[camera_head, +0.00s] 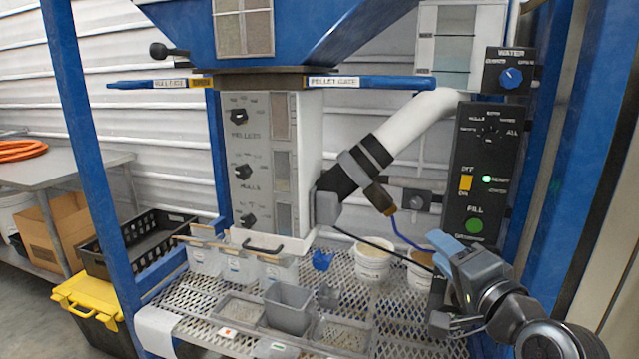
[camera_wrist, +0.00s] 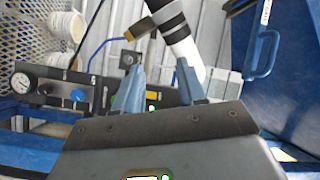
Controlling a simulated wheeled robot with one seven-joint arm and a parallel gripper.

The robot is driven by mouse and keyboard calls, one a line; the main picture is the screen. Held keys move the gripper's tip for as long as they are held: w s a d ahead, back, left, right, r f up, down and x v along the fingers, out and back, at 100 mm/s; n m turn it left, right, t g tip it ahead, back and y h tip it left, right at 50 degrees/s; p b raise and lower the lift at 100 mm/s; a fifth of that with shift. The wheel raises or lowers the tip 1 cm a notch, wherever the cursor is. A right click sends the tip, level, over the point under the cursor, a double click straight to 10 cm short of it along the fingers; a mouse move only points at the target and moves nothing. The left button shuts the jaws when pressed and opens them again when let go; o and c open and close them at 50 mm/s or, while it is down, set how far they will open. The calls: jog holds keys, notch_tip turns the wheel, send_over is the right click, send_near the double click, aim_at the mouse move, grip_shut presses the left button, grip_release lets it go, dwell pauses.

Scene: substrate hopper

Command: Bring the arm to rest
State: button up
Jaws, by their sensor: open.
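My gripper (camera_head: 442,248) is at the right in the head view, in front of the lower part of the black control panel (camera_head: 487,170). Its blue fingers also show in the wrist view (camera_wrist: 160,82), apart from each other with nothing held between them. My arm reaches in from the lower right corner. The panel has a green FILL button (camera_head: 474,226), a lit green lamp and an orange switch (camera_head: 466,183). In the wrist view the panel lies behind the fingers and is partly hidden by them. I cannot tell whether the gripper touches anything.
A white pipe with black bands (camera_head: 380,150) slopes down left of the panel. White buckets (camera_head: 372,262), clear bins (camera_head: 205,258) and a grey tub (camera_head: 288,308) stand on the mesh shelf (camera_head: 190,297). Blue posts (camera_head: 88,150) flank the station. A yellow-lidded box (camera_head: 92,295) is at left.

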jog(key=s+d+f+n+g+h, duration=0.1)
jog(key=s+f+n+h, duration=0.1)
jog(key=s+f, duration=0.8)
jog(key=s+d+f+n+h, duration=0.15)
jog(key=s+f, duration=0.45)
jog(key=s, duration=0.9)
jog(key=s+r+n, duration=0.2)
jog(key=s+n, duration=0.1)
jog(key=s, duration=0.8)
jog(key=s+a+r+n+g, duration=0.1)
jog(key=s+n, duration=0.3)
jog(key=s, duration=0.8)
jog(key=shift+s+a+r+g, duration=0.2)
jog(key=shift+a+r+g, duration=0.1)
jog(key=shift+r, duration=0.25)
jog(key=shift+h, duration=0.25)
